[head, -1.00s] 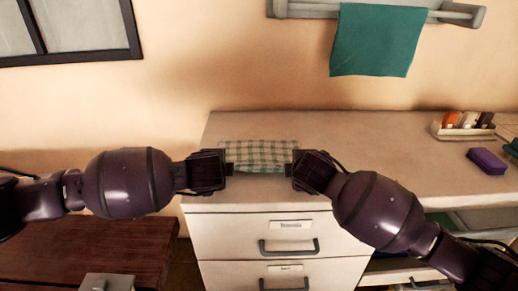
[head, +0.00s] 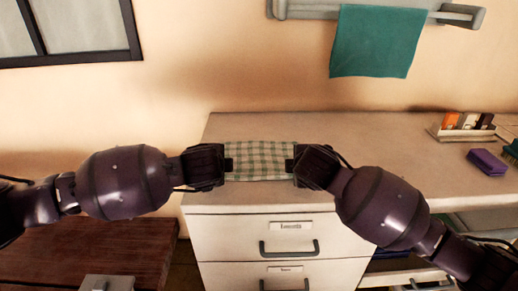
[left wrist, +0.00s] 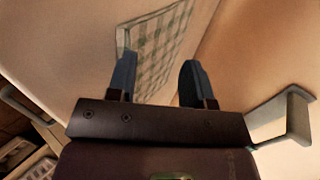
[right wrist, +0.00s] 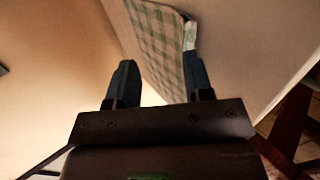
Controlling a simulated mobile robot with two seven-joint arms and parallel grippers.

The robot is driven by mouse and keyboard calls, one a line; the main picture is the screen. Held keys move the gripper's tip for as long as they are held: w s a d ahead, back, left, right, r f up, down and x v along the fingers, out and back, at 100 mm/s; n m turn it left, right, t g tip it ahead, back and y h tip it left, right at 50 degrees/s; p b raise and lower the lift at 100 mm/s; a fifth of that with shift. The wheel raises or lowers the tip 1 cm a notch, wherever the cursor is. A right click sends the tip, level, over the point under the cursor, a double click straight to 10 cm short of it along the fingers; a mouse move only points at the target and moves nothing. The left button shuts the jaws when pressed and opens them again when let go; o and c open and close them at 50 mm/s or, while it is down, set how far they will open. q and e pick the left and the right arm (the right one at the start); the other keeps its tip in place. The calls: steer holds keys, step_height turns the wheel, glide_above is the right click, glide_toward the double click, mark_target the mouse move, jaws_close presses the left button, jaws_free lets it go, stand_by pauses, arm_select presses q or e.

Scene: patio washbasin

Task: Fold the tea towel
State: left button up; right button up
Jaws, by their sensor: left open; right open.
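The green-and-cream checked tea towel (head: 260,150) lies on the pale countertop between my two grippers, as a compact, roughly rectangular piece. My left gripper (head: 229,165) is at its left side and my right gripper (head: 290,165) at its right side. In the left wrist view the towel (left wrist: 160,45) shows beyond and between the open fingers (left wrist: 157,68). In the right wrist view the towel (right wrist: 160,45) runs past the open fingers (right wrist: 158,65), with its edge close to one finger. Whether the fingers touch the cloth cannot be told.
The countertop (head: 370,150) is clear right of the towel. A tray of small bottles (head: 462,132) and a purple block (head: 487,161) lie farther right. A teal towel (head: 376,42) hangs on the wall rail. Drawers (head: 282,240) are below the counter's front edge.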

arm_select(q)
steer(key=s+r, duration=0.5)
steer(key=r, duration=0.1)
steer(key=shift+r, duration=0.3)
arm_select(e)
steer(key=s+r, duration=0.5)
steer(key=r, duration=0.1)
steer(key=shift+r, duration=0.35)
